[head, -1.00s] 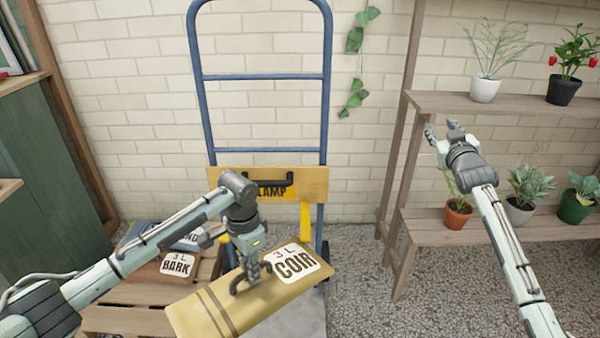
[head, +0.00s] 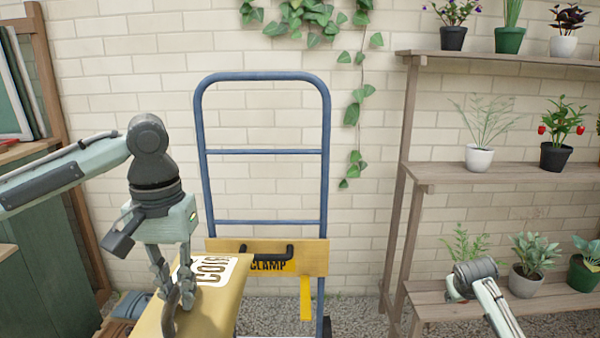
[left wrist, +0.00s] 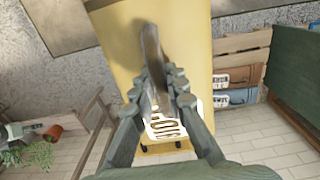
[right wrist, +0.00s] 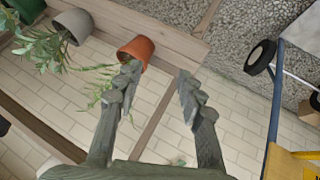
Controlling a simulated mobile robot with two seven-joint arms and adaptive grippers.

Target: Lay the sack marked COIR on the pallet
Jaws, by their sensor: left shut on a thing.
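The mustard-yellow COIR sack (head: 222,285) hangs from my left gripper (head: 175,292), which is shut on its dark handle. In the left wrist view the sack (left wrist: 185,40) spans the middle below the fingers, with its white label partly behind them. The pallet is mostly out of the head view; in the left wrist view its wooden slats (left wrist: 240,42) show at right, beside the sack, with a brown sack (left wrist: 238,76) and a blue sack (left wrist: 240,96) on it. My right gripper (right wrist: 157,92) is open and empty; its fingertips are unclear in the head view.
A blue hand truck (head: 265,152) with a yellow CLAMP board (head: 312,258) stands against the brick wall. A plant shelf (head: 440,172) with several pots is at right, and a terracotta pot (right wrist: 137,50) shows near my right gripper. A green cabinet (head: 45,250) is at left.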

